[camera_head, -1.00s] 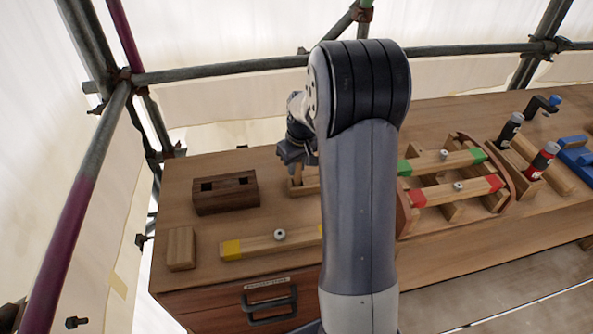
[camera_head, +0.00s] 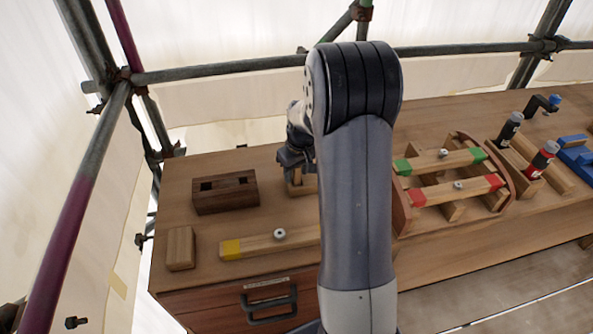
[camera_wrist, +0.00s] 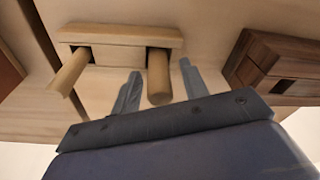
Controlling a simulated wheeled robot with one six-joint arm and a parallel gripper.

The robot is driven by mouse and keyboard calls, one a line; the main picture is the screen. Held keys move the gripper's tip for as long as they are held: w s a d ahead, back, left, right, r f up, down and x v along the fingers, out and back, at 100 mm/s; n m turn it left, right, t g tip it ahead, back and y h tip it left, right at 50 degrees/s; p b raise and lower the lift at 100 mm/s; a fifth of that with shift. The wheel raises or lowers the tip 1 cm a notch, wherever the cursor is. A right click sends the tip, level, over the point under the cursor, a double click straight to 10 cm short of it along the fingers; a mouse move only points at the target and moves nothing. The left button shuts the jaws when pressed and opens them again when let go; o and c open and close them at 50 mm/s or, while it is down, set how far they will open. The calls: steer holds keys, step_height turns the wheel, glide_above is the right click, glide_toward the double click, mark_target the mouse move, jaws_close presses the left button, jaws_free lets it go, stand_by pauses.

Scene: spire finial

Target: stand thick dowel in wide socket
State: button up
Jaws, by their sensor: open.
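A light wooden holder (camera_wrist: 120,35) in the wrist view carries two round dowels. One dowel (camera_wrist: 158,78) stands between my gripper's fingers; it looks slightly thicker than the other dowel (camera_wrist: 70,72) at left. My gripper (camera_wrist: 160,72) is open, one finger on each side of the right dowel, with gaps showing. In the head view my gripper (camera_head: 295,168) is low over the holder (camera_head: 303,187), partly hidden by my arm. The dark socket block (camera_head: 226,193) lies left of it, with two openings in its top, both empty. The block also shows at right in the wrist view (camera_wrist: 265,60).
A small wooden block (camera_head: 180,248) and a yellow-ended bar (camera_head: 268,243) lie in front. A rack with green and red bars (camera_head: 450,185) stands right of my arm. Scaffold poles (camera_head: 230,68) run behind the bench. Bench top between block and bar is clear.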

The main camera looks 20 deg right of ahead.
steer(key=shift+r, duration=0.1)
step_height(320, 180, up, 12)
steer(key=s, duration=0.1)
steer(key=shift+s+d, duration=0.15)
steer(key=shift+s, duration=0.25)
steer(key=f, duration=0.4)
steer(key=w+f, duration=0.1)
steer(key=f, duration=0.7)
steer(key=shift+w+a, duration=0.2)
steer(key=shift+w, duration=0.15)
steer(key=shift+w+r, duration=0.15)
steer(key=shift+r, duration=1.7)
